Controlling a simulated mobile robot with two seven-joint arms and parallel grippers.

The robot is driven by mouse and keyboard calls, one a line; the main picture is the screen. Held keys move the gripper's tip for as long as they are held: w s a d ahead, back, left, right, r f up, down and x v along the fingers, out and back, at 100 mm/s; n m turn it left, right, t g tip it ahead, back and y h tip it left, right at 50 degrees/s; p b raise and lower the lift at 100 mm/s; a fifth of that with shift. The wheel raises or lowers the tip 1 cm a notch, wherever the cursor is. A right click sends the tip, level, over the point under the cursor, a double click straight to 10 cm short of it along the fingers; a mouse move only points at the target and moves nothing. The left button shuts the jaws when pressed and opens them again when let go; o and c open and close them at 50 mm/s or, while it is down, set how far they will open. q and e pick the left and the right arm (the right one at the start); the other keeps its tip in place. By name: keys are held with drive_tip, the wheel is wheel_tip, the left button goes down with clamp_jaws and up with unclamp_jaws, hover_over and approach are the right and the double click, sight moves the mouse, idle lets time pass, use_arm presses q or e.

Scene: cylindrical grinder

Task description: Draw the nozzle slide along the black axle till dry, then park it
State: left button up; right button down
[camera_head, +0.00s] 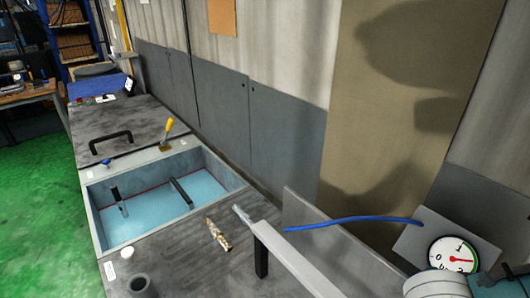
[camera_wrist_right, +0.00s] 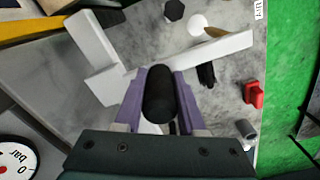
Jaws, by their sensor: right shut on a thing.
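In the right wrist view my right gripper (camera_wrist_right: 161,100) has its purple fingers shut on a black rounded handle (camera_wrist_right: 160,93). A long white bar (camera_wrist_right: 190,62) with a white cross piece lies beyond the fingers; whether the handle belongs to it I cannot tell. I cannot tell for certain which part is the nozzle slide or the black axle. My left gripper is out of view.
A brass-coloured fitting (camera_head: 217,235) lies on the grey top beside the basin. A yellow-handled lever (camera_head: 169,128) stands at the basin's back edge. A blue hose (camera_head: 350,220) runs to a panel with a gauge (camera_head: 454,256). A red part (camera_wrist_right: 254,94) is near the wrist view's right edge.

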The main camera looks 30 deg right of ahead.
drive_tip(key=shift+s, duration=0.2)
drive_tip(key=c, duration=0.5)
unclamp_jaws()
wheel_tip(320, 180, up, 10)
idle(0.4)
